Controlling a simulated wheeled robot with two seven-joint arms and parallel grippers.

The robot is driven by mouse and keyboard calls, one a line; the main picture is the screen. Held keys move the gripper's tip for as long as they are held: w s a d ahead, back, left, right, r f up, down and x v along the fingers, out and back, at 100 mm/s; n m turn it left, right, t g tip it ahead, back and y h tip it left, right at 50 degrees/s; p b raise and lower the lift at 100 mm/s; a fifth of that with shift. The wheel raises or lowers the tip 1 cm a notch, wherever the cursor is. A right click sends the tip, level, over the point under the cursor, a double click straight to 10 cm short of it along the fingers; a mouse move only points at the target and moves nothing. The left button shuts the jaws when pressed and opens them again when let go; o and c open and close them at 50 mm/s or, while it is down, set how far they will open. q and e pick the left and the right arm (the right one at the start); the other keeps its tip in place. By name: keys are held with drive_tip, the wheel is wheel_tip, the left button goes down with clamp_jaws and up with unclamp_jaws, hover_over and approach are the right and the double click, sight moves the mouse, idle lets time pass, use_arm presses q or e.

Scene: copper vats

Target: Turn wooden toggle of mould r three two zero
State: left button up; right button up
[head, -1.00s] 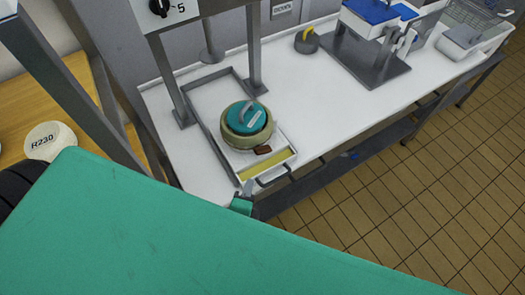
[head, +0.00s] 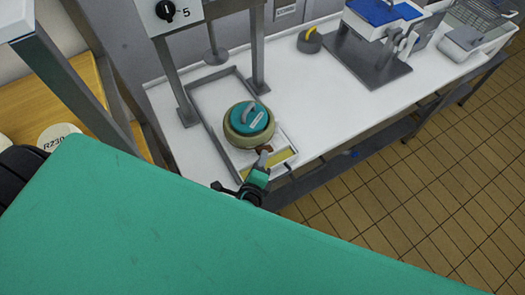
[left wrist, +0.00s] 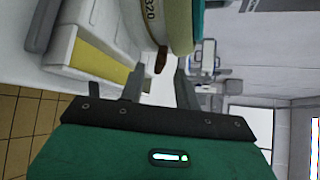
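The mould (head: 240,137) is a round beige tub with a teal lid and a grey handle, standing on a low white tray. In the left wrist view its side (left wrist: 153,15) shows the digits 320. Its small brown wooden toggle (left wrist: 160,60) sticks out low on its side; in the head view the toggle (head: 266,149) is partly covered by my gripper. My left gripper (head: 265,153) is at the tray's front, close to the toggle. In the left wrist view its fingers (left wrist: 157,76) are apart, with the toggle just beyond the gap between them. Contact cannot be told. My right gripper is not in view.
The tray (head: 282,157) has a yellow strip at its front. A press frame with grey posts (head: 174,80) stands behind the mould. Another round tub (head: 58,136), partly hidden, is at the left. A dark weight (head: 309,42) and blue-topped equipment (head: 385,12) stand farther right. White bench lies clear between.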

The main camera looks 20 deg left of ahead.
use_arm(q)
drive_tip(key=shift+p+x, duration=0.35)
drive_tip(key=shift+x, duration=1.25)
clamp_jaws()
drive_tip(key=shift+f, duration=0.1)
drive_tip(key=b, duration=0.3)
drive_tip(key=shift+f+n+t, duration=0.3)
drive_tip(key=shift+r+b, duration=0.2)
drive_tip(key=shift+b, duration=0.3)
drive_tip(key=shift+r, duration=0.1)
